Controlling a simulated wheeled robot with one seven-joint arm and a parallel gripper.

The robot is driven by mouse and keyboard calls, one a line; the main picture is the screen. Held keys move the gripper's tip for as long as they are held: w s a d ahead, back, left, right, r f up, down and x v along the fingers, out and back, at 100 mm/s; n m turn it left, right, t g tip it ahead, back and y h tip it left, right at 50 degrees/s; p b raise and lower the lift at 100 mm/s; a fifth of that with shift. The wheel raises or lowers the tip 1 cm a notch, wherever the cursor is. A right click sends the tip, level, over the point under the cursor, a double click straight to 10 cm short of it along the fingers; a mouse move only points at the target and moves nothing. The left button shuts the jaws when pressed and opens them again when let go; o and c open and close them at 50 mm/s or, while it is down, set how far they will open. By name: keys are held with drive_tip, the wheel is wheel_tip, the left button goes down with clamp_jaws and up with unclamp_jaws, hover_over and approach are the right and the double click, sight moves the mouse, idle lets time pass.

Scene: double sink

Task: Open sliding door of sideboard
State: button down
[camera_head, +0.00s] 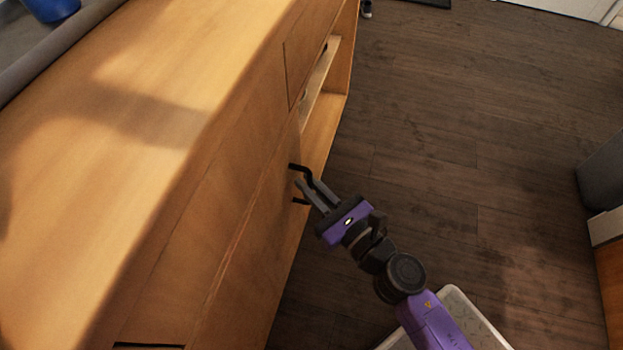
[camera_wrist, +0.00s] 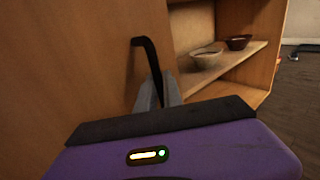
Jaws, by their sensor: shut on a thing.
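The wooden sideboard (camera_head: 190,130) runs along the left in the head view. Its sliding door (camera_head: 262,240) is the front panel beside an open compartment; the door also fills the left of the wrist view (camera_wrist: 70,70). A black bar handle (camera_wrist: 147,50) stands out from the door near its edge. My gripper (camera_head: 306,188) is at the handle with its grey fingers shut on it. In the wrist view the fingers (camera_wrist: 158,97) close around the lower part of the handle.
The open compartment has a shelf (camera_wrist: 230,66) with a light bowl (camera_wrist: 206,58) and a dark bowl (camera_wrist: 238,42). A grey object (camera_head: 602,172) stands at the right edge.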

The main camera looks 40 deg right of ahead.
drive_tip(key=c, duration=1.8)
unclamp_jaws()
drive_tip(key=shift+s+d+b, duration=0.2)
drive_tip(key=shift+s+b, duration=0.2)
drive_tip(key=shift+s, duration=1.55)
drive_tip(key=shift+s+d+b, duration=0.15)
drive_tip(key=shift+s+b, duration=0.2)
drive_tip(key=shift+s, duration=1.6)
